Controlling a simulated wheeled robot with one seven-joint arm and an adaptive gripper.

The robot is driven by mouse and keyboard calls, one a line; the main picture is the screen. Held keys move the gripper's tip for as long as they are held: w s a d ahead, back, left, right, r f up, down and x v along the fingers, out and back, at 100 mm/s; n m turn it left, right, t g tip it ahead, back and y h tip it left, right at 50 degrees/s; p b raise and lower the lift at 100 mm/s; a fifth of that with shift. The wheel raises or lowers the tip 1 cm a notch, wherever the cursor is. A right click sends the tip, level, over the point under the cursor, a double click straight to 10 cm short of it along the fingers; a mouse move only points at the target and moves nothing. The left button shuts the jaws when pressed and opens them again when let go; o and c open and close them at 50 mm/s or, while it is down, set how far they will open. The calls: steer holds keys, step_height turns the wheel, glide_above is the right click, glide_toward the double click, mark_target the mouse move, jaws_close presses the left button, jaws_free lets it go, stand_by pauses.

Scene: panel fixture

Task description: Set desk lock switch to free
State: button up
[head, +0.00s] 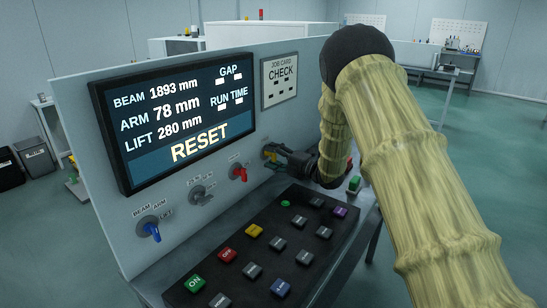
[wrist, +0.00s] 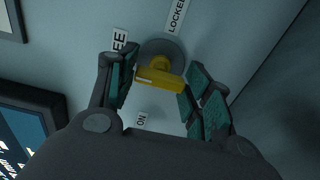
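The desk lock switch is a yellow knob (wrist: 160,79) on a round grey base on the panel. In the head view the yellow knob (head: 269,153) is small and partly covered by my gripper (head: 287,158). In the wrist view my gripper (wrist: 163,64) is open, with one finger on each side of the knob. The knob's handle lies nearly crosswise between the fingers. Its right end is close to the right finger; I cannot tell if they touch. A LOCKED label (wrist: 177,16) is above the knob. Another label (wrist: 120,40), partly hidden by the left finger, ends in EE.
The panel also carries a red switch (head: 239,173), a grey switch (head: 201,196), a blue switch (head: 151,230) and a display (head: 175,115) reading RESET. A sloped keypad (head: 265,250) with several coloured buttons lies below my gripper. A CHECK card (head: 280,80) hangs above.

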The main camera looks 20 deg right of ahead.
steer(key=shift+o, duration=0.5)
steer(key=shift+d, duration=0.1)
steer(key=v, duration=1.2)
